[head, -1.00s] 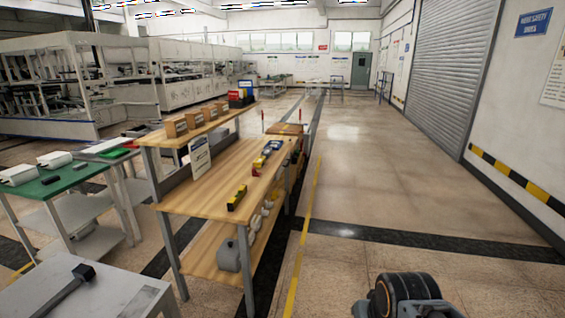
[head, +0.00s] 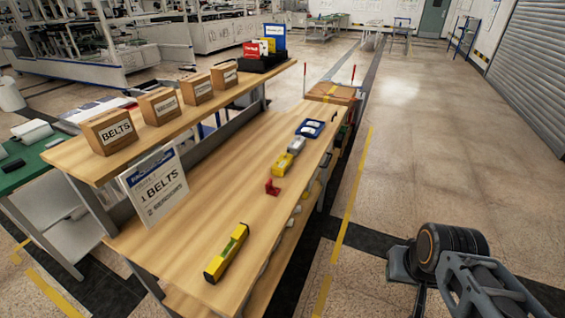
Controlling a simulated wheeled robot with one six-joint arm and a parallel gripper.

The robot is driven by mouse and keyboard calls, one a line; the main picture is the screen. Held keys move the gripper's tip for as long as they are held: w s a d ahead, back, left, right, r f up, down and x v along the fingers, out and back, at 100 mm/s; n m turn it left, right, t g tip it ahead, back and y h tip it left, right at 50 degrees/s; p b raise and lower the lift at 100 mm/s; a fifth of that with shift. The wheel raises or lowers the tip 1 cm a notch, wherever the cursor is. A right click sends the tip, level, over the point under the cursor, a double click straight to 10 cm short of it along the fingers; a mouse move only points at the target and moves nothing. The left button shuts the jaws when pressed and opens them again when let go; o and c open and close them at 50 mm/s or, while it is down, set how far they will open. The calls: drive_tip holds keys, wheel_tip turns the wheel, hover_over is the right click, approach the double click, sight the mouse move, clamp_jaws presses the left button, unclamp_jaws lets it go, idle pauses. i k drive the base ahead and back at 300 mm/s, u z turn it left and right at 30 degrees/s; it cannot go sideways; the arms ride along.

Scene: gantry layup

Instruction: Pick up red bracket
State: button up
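The red bracket (head: 272,187) is a small red piece on the wooden workbench (head: 190,240), near the middle of its lower top. It stands apart from a yellow and grey item just beyond it. Part of my arm shows at the lower right, over the floor and to the right of the bench. The fingertips of my gripper are out of the picture. Nothing covers the bracket.
A yellow level (head: 227,253) lies nearer on the bench. Beyond the bracket are a yellow item (head: 283,164), a grey item (head: 296,145) and a blue item (head: 310,128). Floor on the right is clear.

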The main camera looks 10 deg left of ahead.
sight(274, 191)
drive_tip(key=i, duration=2.05)
drive_tip(key=u, duration=4.45)
